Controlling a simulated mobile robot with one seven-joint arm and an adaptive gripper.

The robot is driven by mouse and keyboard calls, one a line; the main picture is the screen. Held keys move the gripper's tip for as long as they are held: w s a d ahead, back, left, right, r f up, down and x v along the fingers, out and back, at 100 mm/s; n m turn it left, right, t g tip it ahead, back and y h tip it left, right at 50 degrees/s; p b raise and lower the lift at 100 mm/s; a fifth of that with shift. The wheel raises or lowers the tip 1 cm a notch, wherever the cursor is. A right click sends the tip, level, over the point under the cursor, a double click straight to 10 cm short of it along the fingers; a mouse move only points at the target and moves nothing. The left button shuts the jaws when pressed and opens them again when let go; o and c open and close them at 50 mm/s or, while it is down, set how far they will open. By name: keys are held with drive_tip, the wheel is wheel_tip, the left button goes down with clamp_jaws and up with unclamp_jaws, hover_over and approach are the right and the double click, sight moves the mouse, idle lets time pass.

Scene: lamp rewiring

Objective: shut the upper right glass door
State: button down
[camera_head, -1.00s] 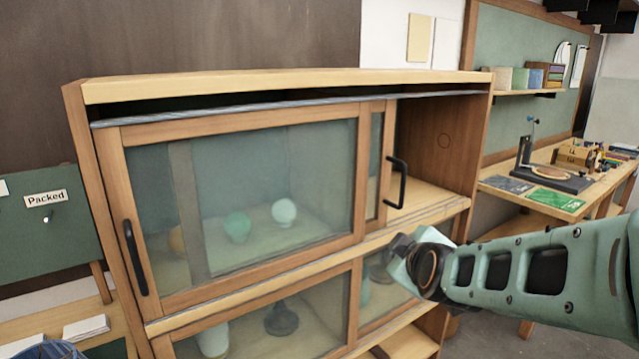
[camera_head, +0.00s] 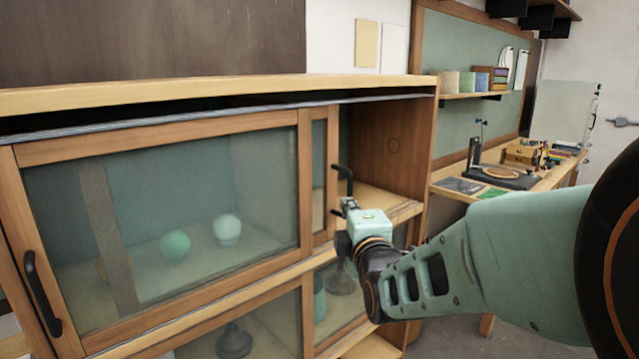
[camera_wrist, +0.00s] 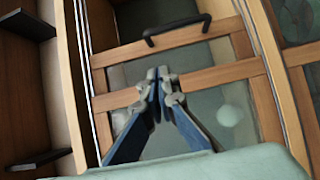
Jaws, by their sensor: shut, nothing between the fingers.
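The upper right glass door (camera_head: 333,150) is slid left, mostly behind the upper left glass door (camera_head: 304,190). Its black bar handle (camera_head: 348,178) stands on its right stile, and the right part of the upper compartment is open. My gripper (camera_head: 345,203) is shut and empty, in front of the door by the lower end of the handle; I cannot tell in the head view whether it touches. In the wrist view, the shut fingertips (camera_wrist: 160,76) point at the door frames, and the handle (camera_wrist: 178,29) lies beyond them, apart from them in the picture.
The cabinet (camera_head: 200,92) has lower glass doors (camera_head: 262,325) under the upper ones. Green and pale globes (camera_head: 176,245) stand behind the upper left glass. That door has its own black handle (camera_head: 40,293). A workbench (camera_head: 455,187) with tools stands at the right.

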drive_tip(key=p, duration=0.3)
approach(348, 185)
drive_tip(key=w+a+r, duration=0.1)
drive_tip(key=w+a, duration=0.2)
drive_tip(key=a, duration=0.1)
drive_tip(key=shift+w+d+r+p, duration=0.1)
drive_tip(key=shift+w+d+p, duration=0.15)
drive_tip(key=shift+w+d, duration=0.6)
drive_tip(key=shift+w+d+r+p, duration=0.1)
drive_tip(key=shift+w+d+p, duration=0.1)
drive_tip(key=shift+w+d, duration=0.6)
drive_tip(key=shift+w+a, duration=0.15)
